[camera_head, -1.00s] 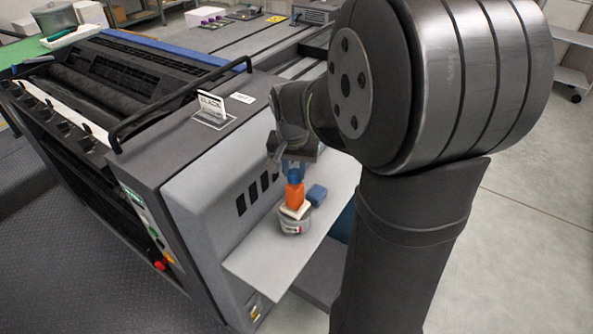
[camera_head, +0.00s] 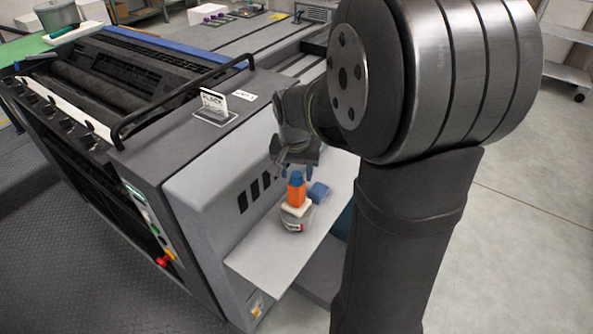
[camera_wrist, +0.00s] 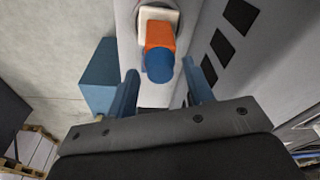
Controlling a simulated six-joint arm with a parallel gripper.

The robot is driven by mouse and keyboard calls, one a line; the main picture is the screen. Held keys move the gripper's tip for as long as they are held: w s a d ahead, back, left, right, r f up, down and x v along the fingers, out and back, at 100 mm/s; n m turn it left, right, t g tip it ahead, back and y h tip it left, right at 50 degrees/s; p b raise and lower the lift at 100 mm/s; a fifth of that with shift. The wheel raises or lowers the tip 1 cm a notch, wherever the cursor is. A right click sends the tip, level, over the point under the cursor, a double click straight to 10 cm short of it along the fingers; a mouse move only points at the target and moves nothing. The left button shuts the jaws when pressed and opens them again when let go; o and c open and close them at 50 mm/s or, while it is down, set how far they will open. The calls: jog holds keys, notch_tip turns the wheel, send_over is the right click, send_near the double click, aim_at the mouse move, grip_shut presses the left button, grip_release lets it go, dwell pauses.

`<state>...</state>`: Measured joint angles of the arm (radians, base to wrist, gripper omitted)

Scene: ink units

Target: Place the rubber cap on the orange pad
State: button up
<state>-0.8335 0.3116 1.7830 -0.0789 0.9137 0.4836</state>
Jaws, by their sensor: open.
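The blue rubber cap (camera_head: 297,177) sits on top of the orange pad (camera_head: 296,195), which looks like an upright block. In the wrist view, the round cap (camera_wrist: 159,66) covers the near end of the orange pad (camera_wrist: 160,36). The orange pad stands on a pale slab (camera_head: 295,210) on a grey round can (camera_head: 296,221). My gripper (camera_head: 296,173) is open just above the cap. In the wrist view its blue fingers (camera_wrist: 160,70) are spread, one on each side of the cap, with visible gaps.
The grey machine side (camera_head: 215,185) with dark slots rises to the left. The front of the shelf is clear.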

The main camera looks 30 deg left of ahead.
aim_at(297, 173)
notch_tip(297, 173, up, 12)
jog(key=s, duration=0.1)
jog(key=shift+s+d, duration=0.3)
jog(key=f, duration=0.4)
jog(key=w+f, duration=0.1)
jog(key=f, duration=0.7)
jog(key=shift+w+a, duration=0.25)
jog(key=shift+a, duration=0.05)
jog(key=shift+w+r, duration=0.1)
jog(key=shift+r, duration=1.5)
